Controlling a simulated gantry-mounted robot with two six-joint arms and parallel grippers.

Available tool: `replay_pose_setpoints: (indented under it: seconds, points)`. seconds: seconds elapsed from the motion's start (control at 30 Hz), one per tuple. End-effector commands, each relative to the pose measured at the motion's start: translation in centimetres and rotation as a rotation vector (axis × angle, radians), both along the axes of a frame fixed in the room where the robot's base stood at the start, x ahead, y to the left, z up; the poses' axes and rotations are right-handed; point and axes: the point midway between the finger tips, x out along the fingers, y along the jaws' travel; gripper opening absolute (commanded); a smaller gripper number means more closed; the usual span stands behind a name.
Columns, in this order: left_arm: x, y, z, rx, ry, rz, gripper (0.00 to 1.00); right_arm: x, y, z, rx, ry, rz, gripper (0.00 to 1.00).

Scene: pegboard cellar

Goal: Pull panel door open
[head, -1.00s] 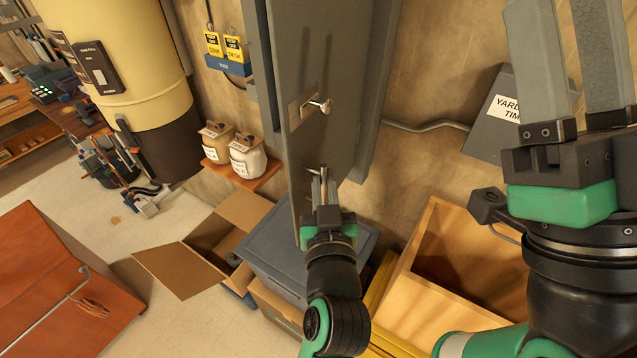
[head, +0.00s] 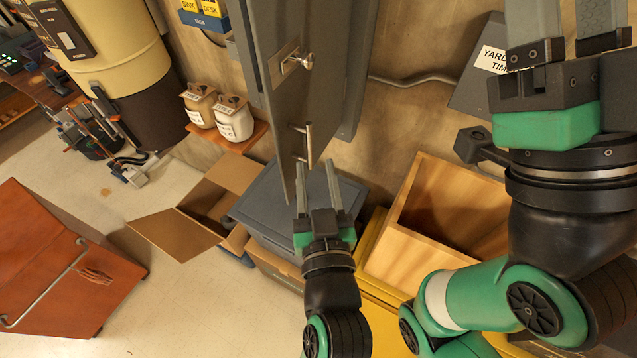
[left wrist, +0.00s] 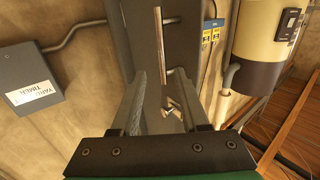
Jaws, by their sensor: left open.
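The grey panel door (head: 300,105) stands swung out from the wall, its face seen at a steep angle in the head view. A slim metal handle (head: 308,146) sits low on it, below a silver latch knob (head: 297,62). My left gripper (head: 317,170) is open just below the handle, with nothing seen clamped in it. In the left wrist view the handle bar (left wrist: 158,42) stands ahead of the spread fingers (left wrist: 158,74). My right gripper (head: 567,20) is raised at the right, fingers apart, its tips cut off by the top edge.
A grey-lidded bin (head: 272,205) stands below the door, with an open cardboard box (head: 170,232) to its left. A wooden crate (head: 395,245) is to the right. A grey timer box (head: 468,100) hangs on the wall.

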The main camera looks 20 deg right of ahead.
Motion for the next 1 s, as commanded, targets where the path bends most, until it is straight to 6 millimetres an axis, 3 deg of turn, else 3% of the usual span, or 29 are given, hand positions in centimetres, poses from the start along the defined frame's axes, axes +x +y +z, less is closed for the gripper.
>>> replay_pose_setpoints:
  seconds: [0.03,0.07,0.2,0.33,0.83,0.93,1.0]
  points:
    - [-1.1,0.1,1.3,0.002,0.002,-0.003,0.45,-0.1,0.0,2.4,0.0,-0.004,0.0,0.5]
    - [-1.6,0.3,1.3,0.002,0.0,-0.002,0.45,-0.1,0.0,2.8,0.0,-0.004,0.0,0.5]
    - [-3.5,0.6,0.8,0.0,0.001,-0.002,0.45,-0.1,0.0,3.8,0.0,-0.004,0.0,0.5]
    - [-4.1,0.7,0.5,0.0,-0.001,-0.001,0.45,-0.1,0.0,3.9,0.0,-0.003,0.0,0.5]
    - [-4.0,0.8,0.4,-0.001,-0.002,0.001,0.45,-0.1,0.0,3.8,0.0,-0.003,0.0,0.5]
    - [-3.1,2.1,1.4,-0.004,-0.004,0.032,0.45,-0.1,0.0,4.5,0.0,-0.003,0.0,0.5]
    - [-1.7,4.3,3.4,-0.017,-0.019,0.081,0.45,-0.1,0.0,5.5,0.0,-0.003,0.0,0.5]
